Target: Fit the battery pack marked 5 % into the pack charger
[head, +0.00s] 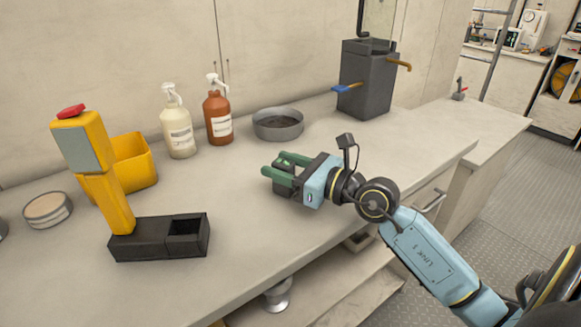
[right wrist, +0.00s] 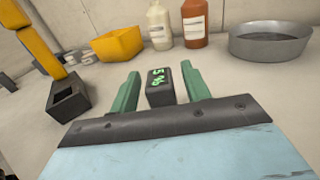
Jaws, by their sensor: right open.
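The battery pack (right wrist: 160,88) is a small dark block with green "5 %" lettering on its top. It stands on the counter between the two green fingers of my right gripper (right wrist: 160,72), with narrow gaps visible on both sides. In the head view the right gripper (head: 272,163) is low over the counter and open, and the pack (head: 283,191) shows partly beneath its near finger. The pack charger (head: 150,240) is a black base with an empty square socket at its right end. It also shows at left in the right wrist view (right wrist: 72,108). My left gripper is out of view.
A yellow upright (head: 108,190) with a grey panel and red cap rises from the charger's left end. Behind are a yellow bin (head: 137,160), two pump bottles (head: 178,133) (head: 218,118) and a grey bowl (head: 278,124). The counter between charger and gripper is clear.

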